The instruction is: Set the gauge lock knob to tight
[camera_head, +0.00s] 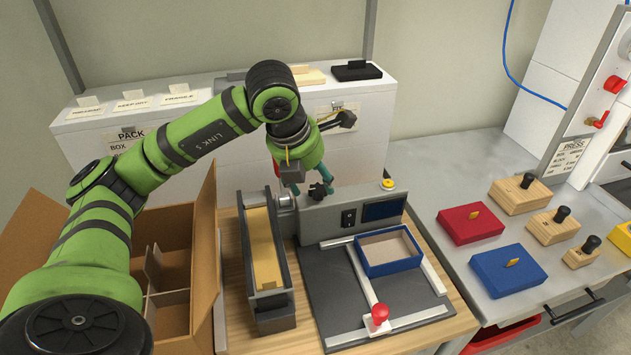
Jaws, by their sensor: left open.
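A red knob (380,312) stands on a white block where the white gauge bars (361,275) meet, at the front of the dark bed. I take it for the gauge lock knob; no tight mark is readable on it. My left gripper (319,189) hangs from the green arm behind the grey control housing (330,218), well back from the red knob. It is open, and I see nothing held in it. Its fingers are small and partly hidden by the wrist. My right gripper is not in view.
A blue open box (390,267) sits between the gauge bars. A long dark trough (285,272) and an open carton (203,270) stand to the left. The grey side table (450,205) at right holds coloured and wooden blocks.

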